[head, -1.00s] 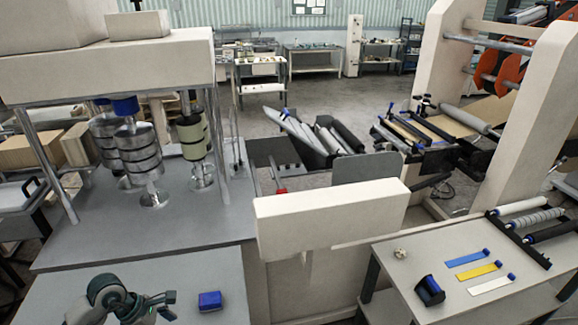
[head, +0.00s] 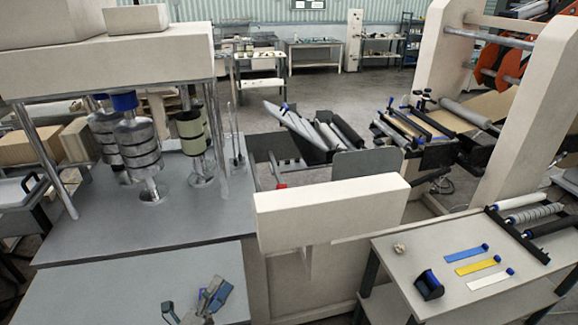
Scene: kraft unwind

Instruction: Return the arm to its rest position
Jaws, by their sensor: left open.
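My left gripper (head: 194,302) is at the bottom edge, left of the middle, over the front part of the grey worktop (head: 110,285). Its grey-blue fingers point up in the picture and stand apart. I see nothing clearly held between them. The small blue block that lay on this worktop cannot be made out; the fingers cover its place. Most of the left arm is below the frame. My right gripper is not in view.
Metal spindle stacks (head: 138,150) stand on the worktop behind the gripper. A cream machine beam (head: 330,212) stands to the right. A side table (head: 425,250) at the right holds coloured strips and a dark blue-black dispenser (head: 429,285). The worktop's left front is clear.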

